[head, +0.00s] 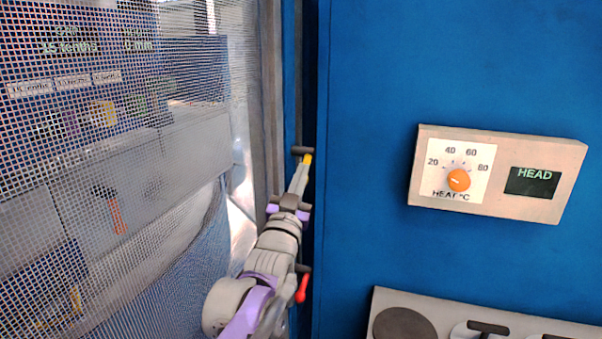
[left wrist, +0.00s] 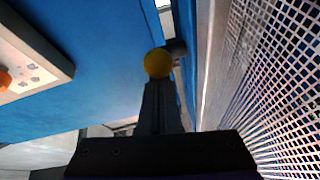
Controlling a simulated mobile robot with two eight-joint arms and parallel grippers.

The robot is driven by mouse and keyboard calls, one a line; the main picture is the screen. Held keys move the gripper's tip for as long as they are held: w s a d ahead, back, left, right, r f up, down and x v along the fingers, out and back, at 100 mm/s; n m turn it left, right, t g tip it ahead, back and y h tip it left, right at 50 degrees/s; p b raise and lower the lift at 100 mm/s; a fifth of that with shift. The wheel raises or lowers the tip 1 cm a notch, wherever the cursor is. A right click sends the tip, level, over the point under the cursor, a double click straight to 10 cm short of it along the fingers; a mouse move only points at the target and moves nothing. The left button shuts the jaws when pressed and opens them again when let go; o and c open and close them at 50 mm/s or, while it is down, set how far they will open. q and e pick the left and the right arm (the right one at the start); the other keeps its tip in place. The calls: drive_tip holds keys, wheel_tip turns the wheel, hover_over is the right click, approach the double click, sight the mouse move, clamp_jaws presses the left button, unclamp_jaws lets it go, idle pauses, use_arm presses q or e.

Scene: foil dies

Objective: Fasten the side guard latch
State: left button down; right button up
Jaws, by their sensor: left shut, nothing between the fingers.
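The mesh side guard (head: 110,150) fills the left of the head view, with a grey frame edge beside the blue cabinet; its mesh also shows in the left wrist view (left wrist: 285,70). A latch with a yellow handle (head: 307,159) sits on a dark pivot (head: 301,150) at that edge. A red-handled latch (head: 302,288) hangs lower, partly behind my arm. My left gripper (head: 302,168) is shut and empty at the yellow handle, covering part of it. In the left wrist view the yellow knob (left wrist: 158,63) is right at the fingertips; contact cannot be told. My right gripper is not in view.
A blue cabinet panel (head: 360,70) stands right of the guard. A heat dial box (head: 490,205) projects from it. A grey panel (head: 450,305) with dark knobs is at the lower right. Controls lie behind the mesh. The blue panel between is bare.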

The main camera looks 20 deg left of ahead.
use_arm(q)
drive_tip(key=shift+w+f, duration=0.35)
drive_tip(key=shift+f, duration=0.3)
drive_tip(key=shift+w+f, duration=0.35)
drive_tip(key=shift+f, duration=0.25)
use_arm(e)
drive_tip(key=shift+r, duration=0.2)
